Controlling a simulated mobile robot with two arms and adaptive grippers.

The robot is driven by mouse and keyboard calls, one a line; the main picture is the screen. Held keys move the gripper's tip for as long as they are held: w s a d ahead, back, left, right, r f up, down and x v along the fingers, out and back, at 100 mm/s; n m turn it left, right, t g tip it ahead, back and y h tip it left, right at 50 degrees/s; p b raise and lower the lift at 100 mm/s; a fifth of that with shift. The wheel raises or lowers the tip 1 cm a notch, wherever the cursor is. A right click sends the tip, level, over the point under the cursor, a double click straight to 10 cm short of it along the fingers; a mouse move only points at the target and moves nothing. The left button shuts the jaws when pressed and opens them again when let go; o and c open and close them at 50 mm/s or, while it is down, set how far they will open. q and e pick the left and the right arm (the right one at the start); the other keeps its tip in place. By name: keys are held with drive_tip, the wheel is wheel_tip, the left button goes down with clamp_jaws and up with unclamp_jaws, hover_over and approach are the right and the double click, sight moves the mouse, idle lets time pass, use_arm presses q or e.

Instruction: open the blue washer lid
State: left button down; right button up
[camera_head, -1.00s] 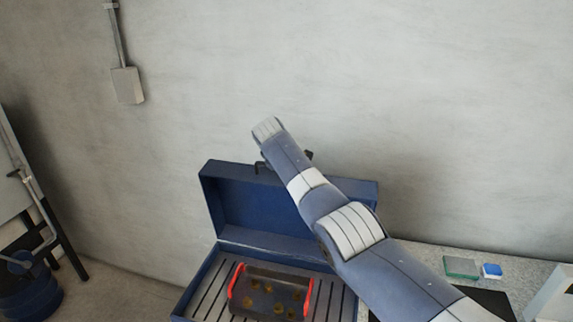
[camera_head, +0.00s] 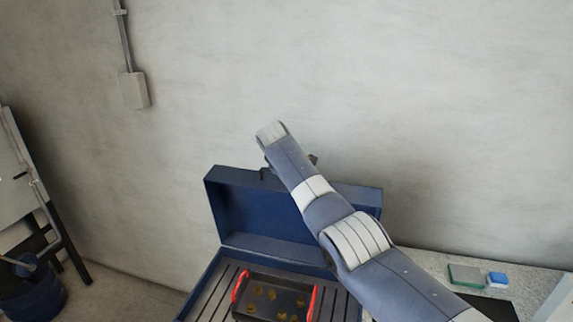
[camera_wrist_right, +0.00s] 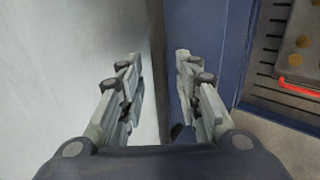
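The blue washer (camera_head: 205,284) is a dark blue box with a slatted floor. Its lid (camera_head: 228,208) stands raised at the back, against the wall side. A dark basket (camera_head: 272,300) with red handles and several brass-coloured pieces sits inside. My right arm reaches across the lid's right part in the head view, hiding some of it. My right gripper (camera_wrist_right: 160,85) is open in the right wrist view, its fingers apart beside the lid's blue panel (camera_wrist_right: 211,40). I cannot tell whether a finger touches the lid. My left gripper is not in view.
A grey wall stands close behind the washer. A blue bucket (camera_head: 36,292) is on the floor at left. A grey box (camera_head: 135,90) is fixed to the wall.

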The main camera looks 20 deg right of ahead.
drive_tip(key=v, duration=1.2)
drive_tip(key=shift+f, duration=0.2)
